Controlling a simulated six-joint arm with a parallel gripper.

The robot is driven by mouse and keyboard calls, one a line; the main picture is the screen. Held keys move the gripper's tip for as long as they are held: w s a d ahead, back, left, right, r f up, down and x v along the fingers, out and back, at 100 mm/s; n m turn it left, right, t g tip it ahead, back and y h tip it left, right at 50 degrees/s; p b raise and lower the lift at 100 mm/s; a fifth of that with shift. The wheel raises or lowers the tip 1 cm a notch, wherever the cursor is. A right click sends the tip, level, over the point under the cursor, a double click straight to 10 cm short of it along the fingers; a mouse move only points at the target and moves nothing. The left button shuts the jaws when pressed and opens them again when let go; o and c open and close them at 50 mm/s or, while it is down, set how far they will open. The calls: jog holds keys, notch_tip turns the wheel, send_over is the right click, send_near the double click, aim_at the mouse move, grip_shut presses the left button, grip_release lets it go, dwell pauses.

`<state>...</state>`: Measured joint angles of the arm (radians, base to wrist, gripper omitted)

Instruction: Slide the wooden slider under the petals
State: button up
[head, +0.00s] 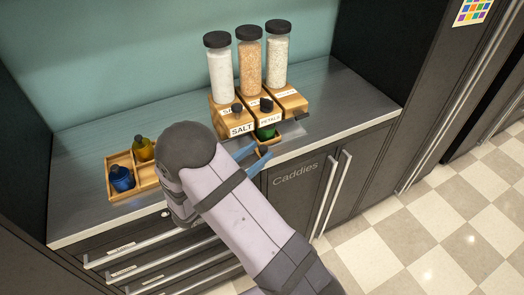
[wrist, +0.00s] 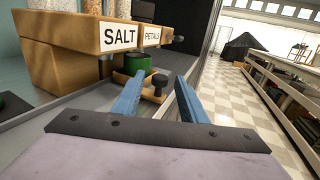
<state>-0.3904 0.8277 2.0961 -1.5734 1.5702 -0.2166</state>
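The petals dispenser (head: 267,118) is the middle of three wooden blocks with jars on top, and its label also shows in the wrist view (wrist: 152,37). The wooden slider (head: 272,141) sticks out at the front below the petals block, with a green cup (wrist: 138,65) on it. The slider's dark-knobbed handle (wrist: 158,82) points towards me. My gripper (wrist: 158,80) is open and its two blue fingers point at the handle, which appears between the fingertips. I cannot tell whether either finger touches it.
The salt block (wrist: 100,55) stands close left of the petals block. A wooden caddy (head: 147,176) with a blue bottle (head: 121,178) and a yellow-green bottle (head: 143,149) stands at the left of the counter. The counter's front edge lies under my gripper; the counter right of the dispensers is clear.

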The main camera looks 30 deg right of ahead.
jog(key=shift+b+v, duration=0.5)
jog(key=shift+v, duration=1.65)
jog(key=shift+a, duration=0.2)
jog(key=shift+v, duration=1.8)
jog(key=shift+p, duration=0.3)
jog(key=s+r+p, duration=0.2)
jog(key=r+p, duration=0.1)
jog(key=s+r+p, duration=0.1)
jog(key=r, duration=0.1)
jog(key=shift+a+p, duration=0.4)
